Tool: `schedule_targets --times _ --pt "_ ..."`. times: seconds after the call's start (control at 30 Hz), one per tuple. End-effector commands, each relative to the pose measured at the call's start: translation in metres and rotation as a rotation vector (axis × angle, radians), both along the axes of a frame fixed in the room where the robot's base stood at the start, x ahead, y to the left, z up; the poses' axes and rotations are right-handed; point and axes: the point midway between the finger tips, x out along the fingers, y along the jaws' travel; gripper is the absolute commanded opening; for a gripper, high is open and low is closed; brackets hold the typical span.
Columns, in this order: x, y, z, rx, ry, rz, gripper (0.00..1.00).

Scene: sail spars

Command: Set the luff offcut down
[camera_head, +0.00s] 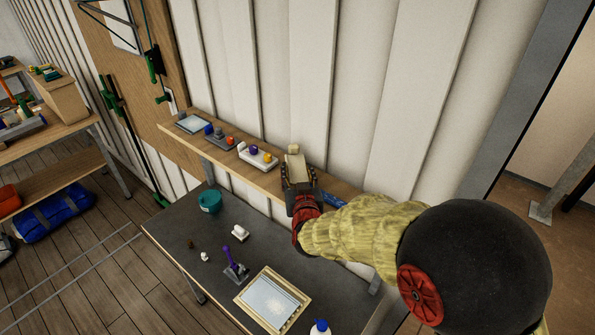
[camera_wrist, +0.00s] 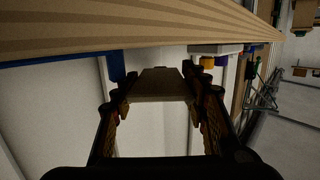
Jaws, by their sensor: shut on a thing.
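The luff offcut (camera_head: 295,168) is a pale tan slab. My gripper (camera_head: 298,178) is shut on it, with dark fingers on either side. In the wrist view the offcut (camera_wrist: 162,85) spans between the two fingers of my gripper (camera_wrist: 160,100). The gripper is at the right part of the wooden wall shelf (camera_head: 225,158), and the offcut overlaps the shelf in the picture. I cannot tell whether the offcut touches it. The wrist view shows the shelf (camera_wrist: 140,30) close beyond the offcut.
A white holder (camera_head: 257,157) with purple and yellow pieces stands left of my gripper on the shelf; a blue item (camera_head: 336,198) lies right. The grey table (camera_head: 180,235) below holds a teal bowl (camera_head: 210,201), a purple-handled tool (camera_head: 236,267) and a framed panel (camera_head: 271,301).

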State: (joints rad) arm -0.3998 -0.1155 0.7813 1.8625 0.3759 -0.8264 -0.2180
Motion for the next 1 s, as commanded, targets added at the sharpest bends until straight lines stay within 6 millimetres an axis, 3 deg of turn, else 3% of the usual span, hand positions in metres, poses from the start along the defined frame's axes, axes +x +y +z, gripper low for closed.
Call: schedule_targets --times 0.67,0.7,1.0 --pt "0.0001 0.0 -0.0102 0.001 -0.002 0.0 0.16" --pt "0.0 -0.0001 -0.0093 0.0 -0.002 0.0 0.47" --pt "0.0 -0.0001 -0.0086 0.001 -0.002 0.0 0.63"
